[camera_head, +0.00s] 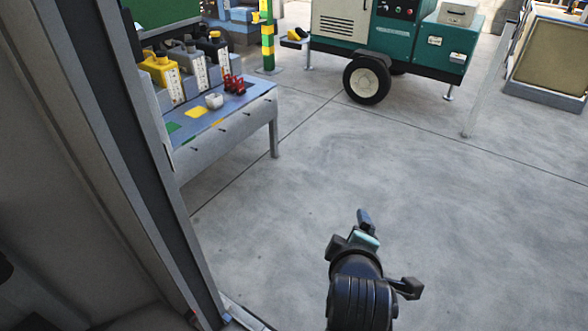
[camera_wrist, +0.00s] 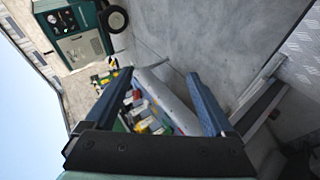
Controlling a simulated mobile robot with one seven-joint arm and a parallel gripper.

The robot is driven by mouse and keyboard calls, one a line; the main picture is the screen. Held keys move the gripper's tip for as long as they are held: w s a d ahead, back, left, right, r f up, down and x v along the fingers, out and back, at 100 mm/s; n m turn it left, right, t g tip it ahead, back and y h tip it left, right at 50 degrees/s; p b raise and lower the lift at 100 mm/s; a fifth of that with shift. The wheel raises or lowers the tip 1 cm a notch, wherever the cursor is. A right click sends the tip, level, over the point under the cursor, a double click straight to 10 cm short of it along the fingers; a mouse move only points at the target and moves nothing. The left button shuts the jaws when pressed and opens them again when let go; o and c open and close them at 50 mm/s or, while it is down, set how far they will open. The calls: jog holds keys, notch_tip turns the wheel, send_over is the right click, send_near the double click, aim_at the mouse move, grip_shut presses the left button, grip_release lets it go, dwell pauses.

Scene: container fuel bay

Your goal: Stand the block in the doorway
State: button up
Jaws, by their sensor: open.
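My gripper (camera_head: 364,224) is out over bare concrete at the lower middle of the head view. In the wrist view my gripper (camera_wrist: 158,75) has its two fingers spread wide, with nothing between them; the bench shows beyond. The doorway's grey upright frame (camera_head: 165,165) runs down the left of the head view, left of my gripper. A short piece of the doorway's sill (camera_head: 245,317) shows at the bottom. I cannot make out a block for certain in either view; the foot of the doorway is partly cut off.
A grey bench (camera_head: 225,125) with yellow, grey and black cans, a white cup and red items stands past the frame. A green wheeled generator (camera_head: 395,40) stands at the back, beside a yellow-green post (camera_head: 267,40). The concrete floor (camera_head: 450,190) in the middle and right is clear.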

jog(key=a+r+m+t, duration=0.3)
jog(key=r+t, duration=0.2)
jog(key=r, duration=1)
jog(key=a+r+m+t, duration=0.3)
jog(key=r+t, duration=0.1)
jog(key=r, duration=1)
jog(key=s+a+r+m+t+y, duration=0.1)
jog(key=s+a+r+m+t, duration=0.1)
jog(key=s+r, duration=0.4)
jog(key=s+a+r+m+t+y, duration=0.1)
jog(key=s+r+m+t, duration=0.3)
jog(key=r, duration=1)
jog(key=shift+s+a+t, duration=0.75)
jog(key=shift+s+t, duration=0.05)
jog(key=shift+s, duration=0.35)
